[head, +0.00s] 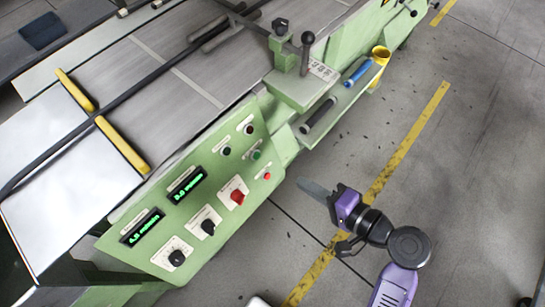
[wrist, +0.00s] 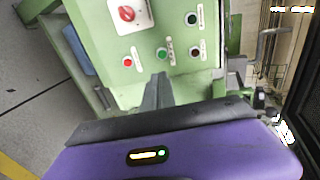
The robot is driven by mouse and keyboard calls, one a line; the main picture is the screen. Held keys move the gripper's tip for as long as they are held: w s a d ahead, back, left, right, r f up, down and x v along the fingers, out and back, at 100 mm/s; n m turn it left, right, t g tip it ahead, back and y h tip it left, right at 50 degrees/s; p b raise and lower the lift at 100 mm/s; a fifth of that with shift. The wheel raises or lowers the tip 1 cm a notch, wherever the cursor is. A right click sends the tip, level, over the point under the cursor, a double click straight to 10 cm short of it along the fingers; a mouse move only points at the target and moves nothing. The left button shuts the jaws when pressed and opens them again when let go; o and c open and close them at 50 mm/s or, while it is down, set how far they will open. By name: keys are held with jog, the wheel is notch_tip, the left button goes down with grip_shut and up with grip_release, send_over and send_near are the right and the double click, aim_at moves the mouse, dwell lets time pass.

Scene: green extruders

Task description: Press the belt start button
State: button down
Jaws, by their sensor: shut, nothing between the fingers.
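The green control panel (head: 190,225) slopes along the machine's near side. The small labels are unreadable, so I cannot confirm which one is belt start. My gripper (head: 302,183) is shut and empty, right of the panel and apart from it, pointing toward it. In the wrist view, the closed fingertips (wrist: 160,78) appear just below the green button (wrist: 162,52), between the lower red (wrist: 127,62) and black (wrist: 195,53) buttons.
A red rotary switch (head: 237,196), black knobs (head: 208,227) and two lit displays (head: 142,228) fill the panel's lower left. A side shelf (head: 340,103) holds handled tools, with a yellow cup (head: 381,54) beyond. Open floor (head: 460,180) lies to the right.

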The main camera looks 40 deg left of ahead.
aim_at(258, 156)
jog(key=shift+a+r, duration=0.15)
jog(key=shift+r, duration=0.15)
jog(key=x, duration=1.4)
jog(key=shift+s+p, duration=0.15)
jog(key=shift+p, duration=0.15)
jog(key=shift+a+f, duration=0.1)
